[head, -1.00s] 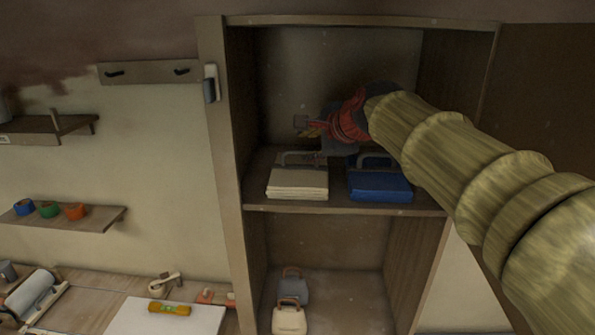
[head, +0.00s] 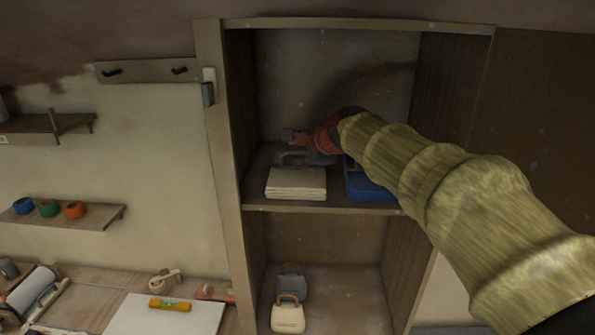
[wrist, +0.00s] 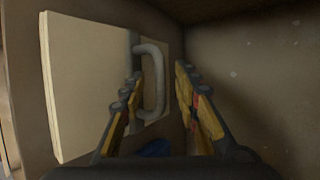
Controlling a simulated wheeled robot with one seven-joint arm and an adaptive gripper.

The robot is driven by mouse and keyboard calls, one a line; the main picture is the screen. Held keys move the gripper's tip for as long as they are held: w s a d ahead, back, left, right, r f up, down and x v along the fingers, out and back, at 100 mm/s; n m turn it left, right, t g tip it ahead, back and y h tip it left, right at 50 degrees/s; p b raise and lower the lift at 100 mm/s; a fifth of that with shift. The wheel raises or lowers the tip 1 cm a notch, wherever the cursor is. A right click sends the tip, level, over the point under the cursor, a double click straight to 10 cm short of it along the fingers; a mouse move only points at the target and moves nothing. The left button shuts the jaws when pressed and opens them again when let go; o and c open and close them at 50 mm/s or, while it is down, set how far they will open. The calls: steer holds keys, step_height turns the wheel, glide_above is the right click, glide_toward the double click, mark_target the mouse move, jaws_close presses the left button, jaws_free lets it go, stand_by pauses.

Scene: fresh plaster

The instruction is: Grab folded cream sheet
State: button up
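The folded cream sheet (head: 296,184) lies on the upper cupboard shelf. A grey band with a raised grey handle sits at its back end. In the wrist view the cream sheet (wrist: 88,85) fills the left side, and its handle (wrist: 152,80) shows between my fingers. My gripper (wrist: 158,82) is open, with one finger on each side of the handle. I cannot tell whether either finger touches it. In the head view my gripper (head: 296,147) is above the sheet's back end, partly hidden by my arm.
A blue folded item (head: 368,188) lies right of the cream sheet, partly behind my arm. The cupboard's left wall (head: 240,110) stands close by on the left. Two small bags, one cream (head: 288,315) and one grey (head: 291,283), stand in the lower compartment.

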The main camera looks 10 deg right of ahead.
steer(key=shift+s+r, duration=0.1)
steer(key=shift+s, duration=0.1)
steer(key=shift+c, duration=0.5)
steer(key=shift+w, duration=0.15)
steer(key=c, duration=0.4)
jaws_close()
